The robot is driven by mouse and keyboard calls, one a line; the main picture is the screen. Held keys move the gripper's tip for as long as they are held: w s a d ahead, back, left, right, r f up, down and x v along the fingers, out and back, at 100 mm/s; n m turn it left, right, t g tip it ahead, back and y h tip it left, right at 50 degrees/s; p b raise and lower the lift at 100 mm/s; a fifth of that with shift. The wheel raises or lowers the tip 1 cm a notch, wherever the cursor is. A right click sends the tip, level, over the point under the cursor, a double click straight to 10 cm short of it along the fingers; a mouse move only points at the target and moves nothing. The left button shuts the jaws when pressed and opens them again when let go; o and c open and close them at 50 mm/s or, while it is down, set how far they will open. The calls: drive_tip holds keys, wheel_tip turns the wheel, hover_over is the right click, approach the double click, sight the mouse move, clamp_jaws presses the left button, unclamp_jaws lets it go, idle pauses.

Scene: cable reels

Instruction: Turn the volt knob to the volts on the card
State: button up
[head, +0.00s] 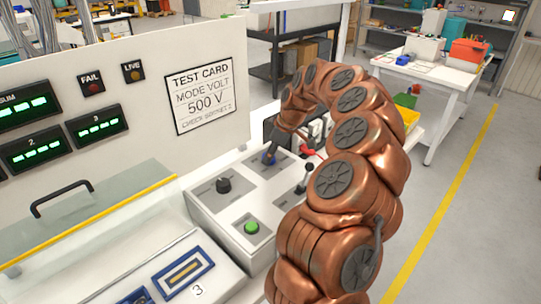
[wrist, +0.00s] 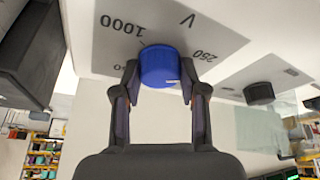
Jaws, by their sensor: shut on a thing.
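The test card (head: 199,97) on the white panel reads "MODE VOLT", "500 V" and "CHECK SOCKET 2". The blue volt knob (wrist: 159,66) sits on a grey plate marked V, with 1000 and 250 legible and another label partly hidden behind a finger. My gripper (wrist: 158,84) is shut on the knob, one finger on each side. A small pale mark shows on the knob's lower right edge; I cannot tell which label the knob points to.
A black knob (head: 223,186), a green button (head: 252,227) and a black-topped lever (head: 306,175) share the console. A clear cover with a black handle (head: 61,198) lies to the left. A dark box with red leads stands behind my arm.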

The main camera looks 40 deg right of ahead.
drive_tip(key=m+b, duration=0.1)
drive_tip(key=b, duration=0.1)
drive_tip(key=m+b, duration=0.1)
drive_tip(key=b, duration=0.1)
drive_tip(key=shift+f+m+t+h, duration=0.3)
drive_tip(key=shift+f+h, duration=0.05)
drive_tip(key=shift+h, duration=0.05)
drive_tip(key=m+h+b, duration=0.2)
drive_tip(key=m+b, duration=0.3)
drive_tip(key=b, duration=0.2)
drive_tip(key=shift+a+r+m, duration=0.1)
drive_tip(key=shift+m, duration=0.2)
drive_tip(key=m+h+b, duration=0.1)
drive_tip(key=m+b, duration=0.1)
drive_tip(key=m+h+b, duration=0.1)
drive_tip(key=m+b, duration=0.1)
drive_tip(key=m, duration=0.1)
drive_tip(key=shift+a+r+m, duration=0.15)
drive_tip(key=shift+m, duration=0.15)
drive_tip(key=shift+w+r+m+g+h+b, duration=0.1)
drive_tip(key=shift+r+m+g+h+b, duration=0.1)
drive_tip(key=shift+m+g+h+b, duration=0.4)
drive_tip(key=shift+m, duration=0.3)
drive_tip(key=o, duration=1.1)
drive_tip(key=shift+o, duration=0.2)
drive_tip(key=shift+a+r, duration=0.1)
